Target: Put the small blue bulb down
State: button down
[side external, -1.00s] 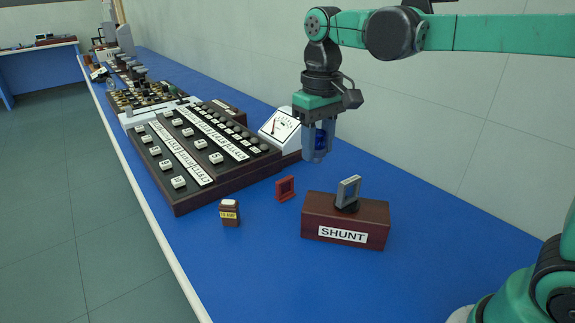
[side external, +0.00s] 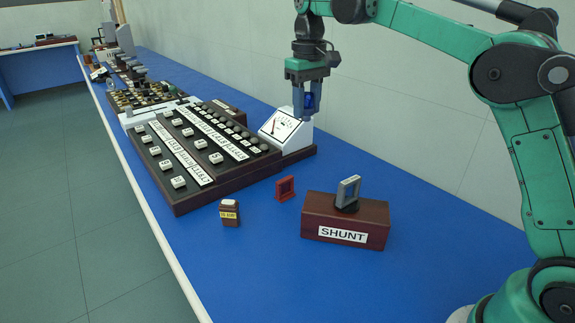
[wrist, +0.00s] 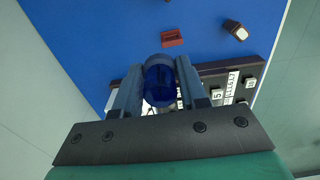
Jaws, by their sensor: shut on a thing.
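The small blue bulb (wrist: 159,82) is held between the two fingers of my gripper (wrist: 157,92) in the wrist view. In the side view the bulb (side external: 309,101) shows as a dark blue patch between the fingers of my gripper (side external: 307,112). The bulb's lower end is not clear in the side view.
A brown SHUNT box (side external: 372,223), a red frame (side external: 285,188) and a small brown block (side external: 230,214) stand nearer. Bare blue bench (side external: 240,270) lies in front.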

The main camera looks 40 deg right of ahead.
notch_tip(320, 180, down, 20)
jog(key=shift+w+d+r, duration=0.1)
dwell(0.4)
jog(key=shift+f, duration=0.25)
jog(key=shift+c, duration=2.4)
grip_release()
jog(key=shift+r, duration=0.1)
